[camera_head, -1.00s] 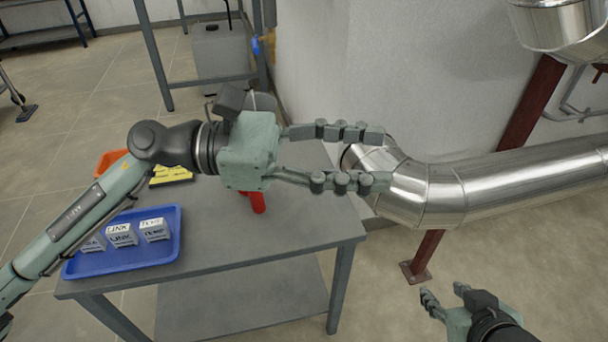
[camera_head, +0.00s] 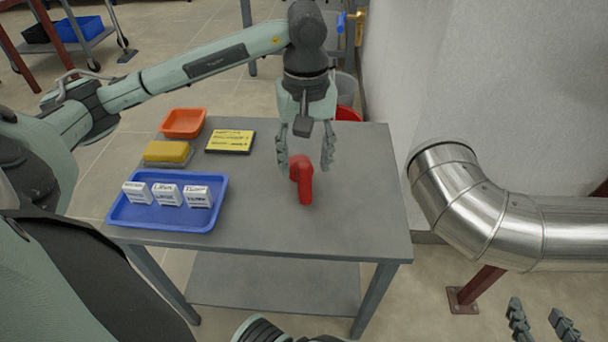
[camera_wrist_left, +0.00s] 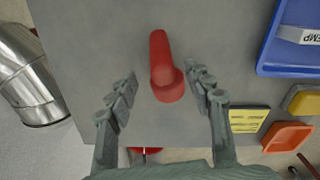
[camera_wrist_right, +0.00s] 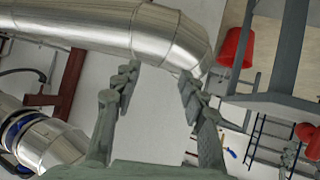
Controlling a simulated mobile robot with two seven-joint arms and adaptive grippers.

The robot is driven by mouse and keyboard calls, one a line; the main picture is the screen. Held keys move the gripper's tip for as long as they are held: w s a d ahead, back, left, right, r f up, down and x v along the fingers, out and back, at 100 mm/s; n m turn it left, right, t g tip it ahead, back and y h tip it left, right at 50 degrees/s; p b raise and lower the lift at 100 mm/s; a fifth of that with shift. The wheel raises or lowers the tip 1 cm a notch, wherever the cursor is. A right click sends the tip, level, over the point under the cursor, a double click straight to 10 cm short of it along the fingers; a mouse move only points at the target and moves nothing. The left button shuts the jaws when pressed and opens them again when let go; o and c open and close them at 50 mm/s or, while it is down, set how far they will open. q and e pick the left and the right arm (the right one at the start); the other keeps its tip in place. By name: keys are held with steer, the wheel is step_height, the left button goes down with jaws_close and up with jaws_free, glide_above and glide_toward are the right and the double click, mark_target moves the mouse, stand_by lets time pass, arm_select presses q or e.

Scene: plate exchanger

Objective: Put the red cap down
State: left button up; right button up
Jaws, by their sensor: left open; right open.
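The red cap (camera_head: 303,180) is on the grey table (camera_head: 345,215), right of the blue tray. It has a round head and a straight arm toward the table's front edge. My left gripper (camera_head: 306,162) is open above the table, its fingers to either side of the cap's head. In the left wrist view the cap (camera_wrist_left: 164,68) shows between and beyond the spread fingertips (camera_wrist_left: 160,80), with a gap on both sides. My right gripper (camera_head: 540,318) is open and empty at the lower right, off the table; the right wrist view shows its spread fingers (camera_wrist_right: 155,80) with nothing between.
A blue tray (camera_head: 120,212) with small white labelled boxes (camera_head: 168,195) is on the table's left. Behind it are an orange bin (camera_head: 184,122), a yellow sponge-like block (camera_head: 168,152) and a yellow-labelled pad (camera_head: 230,141). A shiny pipe (camera_head: 480,210) lies right of the table.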

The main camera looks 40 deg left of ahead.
arm_select(q)
steer(key=f, duration=0.4)
steer(key=shift+s+a+f, duration=0.1)
steer(key=shift+a+f, duration=0.1)
steer(key=shift+a, duration=0.05)
steer(key=shift+c, duration=0.3)
jaws_close()
